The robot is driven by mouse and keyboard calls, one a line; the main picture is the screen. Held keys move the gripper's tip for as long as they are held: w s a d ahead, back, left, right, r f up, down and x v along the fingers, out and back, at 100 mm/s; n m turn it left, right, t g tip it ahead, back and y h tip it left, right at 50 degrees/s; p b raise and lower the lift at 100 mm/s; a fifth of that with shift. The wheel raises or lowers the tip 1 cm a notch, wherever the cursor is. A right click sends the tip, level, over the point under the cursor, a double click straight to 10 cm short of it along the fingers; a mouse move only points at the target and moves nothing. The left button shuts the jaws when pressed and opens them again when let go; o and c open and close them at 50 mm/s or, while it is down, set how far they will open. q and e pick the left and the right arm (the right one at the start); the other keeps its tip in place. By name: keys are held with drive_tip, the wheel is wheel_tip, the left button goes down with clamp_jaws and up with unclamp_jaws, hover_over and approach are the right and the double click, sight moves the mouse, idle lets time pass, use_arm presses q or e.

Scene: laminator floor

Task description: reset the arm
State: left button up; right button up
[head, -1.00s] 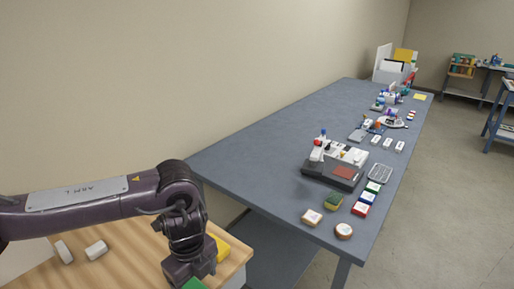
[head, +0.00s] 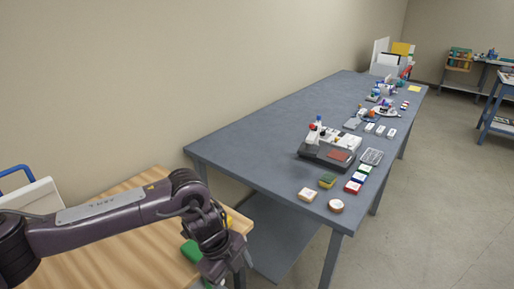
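My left arm comes in from the left over a wooden table, bent at the elbow with its forearm pointing down. Its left gripper (head: 226,279) is at the bottom edge of the picture, by the table's right edge. The fingertips are mostly cut off, so whether it is open or shut does not show. My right arm and gripper are out of view.
The wooden table (head: 110,266) holds a green object (head: 190,251) and a yellow object behind my wrist. A long grey-blue table (head: 255,137) stands right of it, carrying a machine (head: 328,149), small blocks and trays. Open floor (head: 430,210) lies to the right.

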use_arm(q)
drive_tip(key=w+d+f+n+t+h, duration=0.1)
drive_tip(key=w+d+f+n+h, duration=0.15)
drive_tip(key=d+f, duration=0.2)
drive_tip(key=w+d+f+n+t+h, duration=0.1)
drive_tip(key=w+d+f+n+h, duration=0.15)
drive_tip(key=d, duration=0.35)
drive_tip(key=s+a+f+n+t, duration=0.15)
drive_tip(key=a+f+n, duration=0.3)
drive_tip(key=f, duration=0.55)
drive_tip(key=a+f+n+t, duration=0.3)
drive_tip(key=f+n, duration=0.2)
drive_tip(key=f, duration=0.4)
drive_tip(key=s+a+f+n+g+y, duration=0.1)
drive_tip(key=s+a+f+n+y, duration=0.1)
drive_tip(key=s+a+f, duration=0.45)
drive_tip(key=s+a+f+n+g+y, duration=0.15)
drive_tip(key=s+a+f, duration=0.25)
drive_tip(key=s+f, duration=0.55)
drive_tip(key=s+a+f+n+y, duration=0.3)
drive_tip(key=s+a+f, duration=0.25)
drive_tip(key=s, duration=0.45)
drive_tip(key=s+a+f+n+g+y, duration=0.1)
drive_tip(key=s+a+f, duration=0.1)
drive_tip(key=s, duration=0.6)
drive_tip(key=s+a+f+g, duration=0.1)
drive_tip(key=s+a+f, duration=0.1)
drive_tip(key=s, duration=0.5)
drive_tip(key=shift+s+a+n+g+y, duration=0.35)
drive_tip(key=shift+s+n+g, duration=0.05)
